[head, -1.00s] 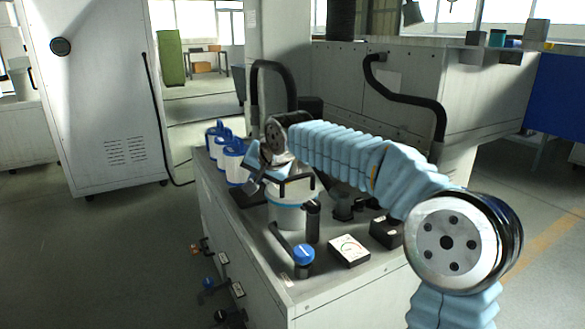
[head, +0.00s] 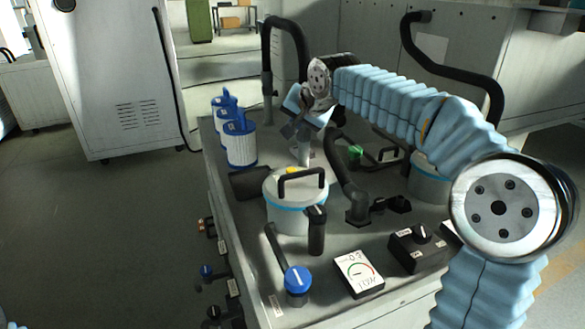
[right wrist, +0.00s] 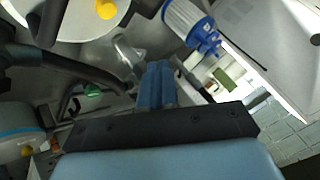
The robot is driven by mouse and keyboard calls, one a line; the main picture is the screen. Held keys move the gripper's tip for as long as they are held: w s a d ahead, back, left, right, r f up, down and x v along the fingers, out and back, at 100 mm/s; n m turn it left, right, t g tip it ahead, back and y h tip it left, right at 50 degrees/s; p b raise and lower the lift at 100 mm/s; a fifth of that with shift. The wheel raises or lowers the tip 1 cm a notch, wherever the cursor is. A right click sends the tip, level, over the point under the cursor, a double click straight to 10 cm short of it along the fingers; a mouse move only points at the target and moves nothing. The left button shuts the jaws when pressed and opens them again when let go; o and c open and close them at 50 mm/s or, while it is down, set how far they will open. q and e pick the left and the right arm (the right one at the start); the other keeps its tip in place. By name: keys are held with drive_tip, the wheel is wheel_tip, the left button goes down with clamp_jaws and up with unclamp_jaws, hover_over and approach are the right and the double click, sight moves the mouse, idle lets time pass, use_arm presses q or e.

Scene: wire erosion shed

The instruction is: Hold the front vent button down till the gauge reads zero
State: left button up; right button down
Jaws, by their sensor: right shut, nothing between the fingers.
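A pot with a blue band and black handle (head: 288,215) stands on the grey cabinet top, with a yellow button (head: 292,171) on its lid. That button also shows in the right wrist view (right wrist: 105,9). A blue-topped round part (head: 297,280) stands at the front edge, beside a white dial gauge (head: 359,274); its exact reading is too small to tell. A green button (head: 355,151) sits farther back. My right gripper (head: 291,131) is above the cabinet behind the pot, apart from the yellow button. Its blue fingers (right wrist: 158,68) are shut and empty. My left gripper is out of view.
Blue-and-white filter cartridges (head: 240,145) stand at the cabinet's left edge. A black hose (head: 342,175) rises behind the pot. A dark switch box (head: 417,247) sits right of the gauge. A second blue-banded pot (head: 428,184) is partly behind my arm.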

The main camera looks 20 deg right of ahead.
drive_tip(key=b, duration=0.2)
hover_over(293, 171)
wheel_tip(293, 171, down, 8)
drive_tip(key=shift+r, duration=0.2)
drive_tip(key=shift+f+b, duration=0.6)
drive_tip(key=shift+b, duration=0.1)
drive_tip(key=shift+f, duration=0.1)
idle(1.3)
drive_tip(key=shift+f+b, duration=0.25)
drive_tip(key=shift+b, duration=0.15)
drive_tip(key=shift+f+b, duration=0.55)
drive_tip(key=shift+f, duration=0.05)
idle(0.5)
drive_tip(key=shift+r, duration=0.1)
idle(2.2)
drive_tip(key=shift+r+p, duration=0.75)
drive_tip(key=shift+r, duration=0.1)
drive_tip(key=shift+r+p, duration=1.9)
drive_tip(key=shift+r, duration=0.65)
